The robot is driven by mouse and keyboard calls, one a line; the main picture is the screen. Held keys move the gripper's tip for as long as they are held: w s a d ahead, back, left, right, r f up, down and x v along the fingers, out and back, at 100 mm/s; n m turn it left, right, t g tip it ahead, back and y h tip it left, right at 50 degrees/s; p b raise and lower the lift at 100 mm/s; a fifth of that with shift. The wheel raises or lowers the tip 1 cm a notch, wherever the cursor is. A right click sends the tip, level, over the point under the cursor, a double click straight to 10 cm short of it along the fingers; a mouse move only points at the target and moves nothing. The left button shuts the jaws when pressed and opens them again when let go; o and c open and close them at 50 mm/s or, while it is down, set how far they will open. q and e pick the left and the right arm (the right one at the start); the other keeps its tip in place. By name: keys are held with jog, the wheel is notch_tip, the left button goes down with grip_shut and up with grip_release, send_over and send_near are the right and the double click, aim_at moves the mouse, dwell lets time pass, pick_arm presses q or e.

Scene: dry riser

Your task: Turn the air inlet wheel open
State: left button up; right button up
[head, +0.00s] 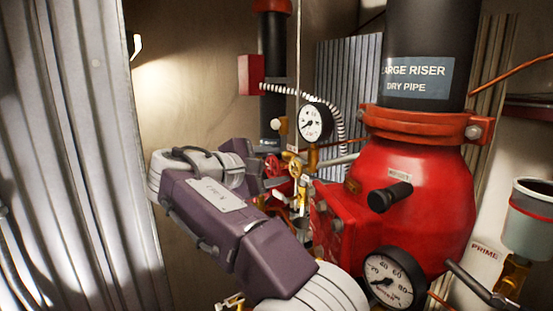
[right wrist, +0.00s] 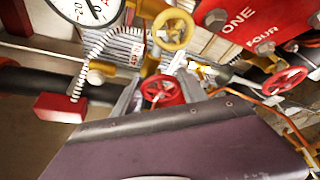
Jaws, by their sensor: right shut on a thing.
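A small red handwheel (right wrist: 162,91) sits between the two grey fingers of my right gripper in the right wrist view. In the head view the red wheel (head: 272,165) shows at the tip of my right gripper (head: 266,170), partly hidden by it. The gripper is shut on this wheel. I cannot read a label that names it as the air inlet. A yellow handwheel (right wrist: 173,30) is just beyond it, apart from the fingers; it also shows in the head view (head: 295,168). My left gripper is not in view.
A large red valve body (head: 425,205) under a black pipe (head: 430,50) stands right of the gripper. Gauges (head: 314,122) and (head: 390,279) flank the valves. Another red wheel (right wrist: 286,80) is at the right. A corrugated panel (head: 85,150) stands left, with bare wall beside it.

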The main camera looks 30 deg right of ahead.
jog(key=shift+w+a+f+n+g+y, duration=0.15)
jog(key=shift+n+g, duration=0.25)
jog(key=shift+n, duration=0.45)
jog(key=shift+d+f+n+g+y, duration=0.1)
jog(key=shift+n+g+y, duration=0.25)
jog(key=shift+n, duration=0.5)
jog(key=o, duration=1.4)
jog(key=shift+a+r, duration=0.1)
jog(key=shift+c, duration=0.2)
jog(key=shift+a+r, duration=0.1)
jog(key=shift+a, duration=0.1)
jog(key=shift+d, duration=0.1)
